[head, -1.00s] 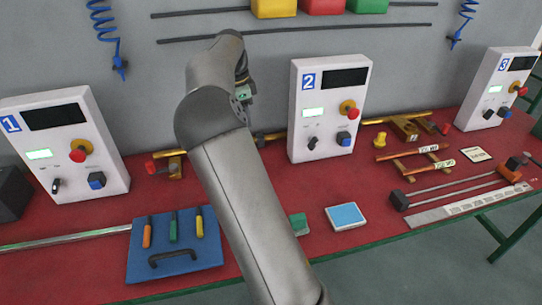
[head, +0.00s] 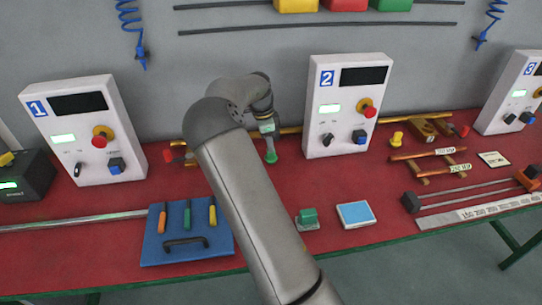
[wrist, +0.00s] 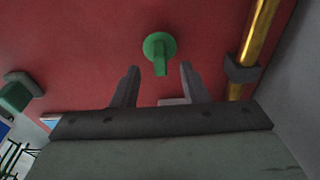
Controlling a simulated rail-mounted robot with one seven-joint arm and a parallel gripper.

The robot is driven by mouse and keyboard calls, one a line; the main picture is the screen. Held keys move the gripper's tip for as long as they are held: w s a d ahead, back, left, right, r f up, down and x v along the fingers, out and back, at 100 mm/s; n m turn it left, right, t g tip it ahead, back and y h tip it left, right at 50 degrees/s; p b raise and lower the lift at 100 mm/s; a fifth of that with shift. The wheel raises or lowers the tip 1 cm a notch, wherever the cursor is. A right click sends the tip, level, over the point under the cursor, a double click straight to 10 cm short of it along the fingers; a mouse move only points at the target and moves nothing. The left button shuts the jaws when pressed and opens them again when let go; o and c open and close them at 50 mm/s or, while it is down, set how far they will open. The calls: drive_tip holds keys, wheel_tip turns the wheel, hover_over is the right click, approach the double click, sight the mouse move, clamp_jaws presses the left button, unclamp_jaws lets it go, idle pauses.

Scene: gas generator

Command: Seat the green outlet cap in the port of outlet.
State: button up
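A green cap-like piece with a round flange and a narrow stem or tab (wrist: 160,48) shows in the wrist view, just beyond my fingertips. In the head view the green piece (head: 270,157) is directly below my gripper (head: 268,128), near the brass pipe. The green piece lines up roughly with the gap. I cannot tell which opening is the outlet port; my arm hides part of the pipe.
A green block (head: 307,216) stands on the red bench near a blue-topped box (head: 355,214). The brass pipe (wrist: 259,35) runs close on the right in the wrist view. Control box 2 (head: 345,105) stands right of my gripper. A blue tool board (head: 187,250) lies front left.

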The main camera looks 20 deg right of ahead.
sight(271, 155)
drive_tip(key=shift+s+d+f+p, duration=0.1)
drive_tip(key=shift+d+f+p, duration=0.1)
drive_tip(key=shift+f, duration=0.8)
drive_tip(key=shift+d+f+p, duration=0.15)
drive_tip(key=shift+f+p, duration=0.05)
drive_tip(key=shift+f, duration=0.75)
clamp_jaws()
drive_tip(key=shift+r, duration=0.15)
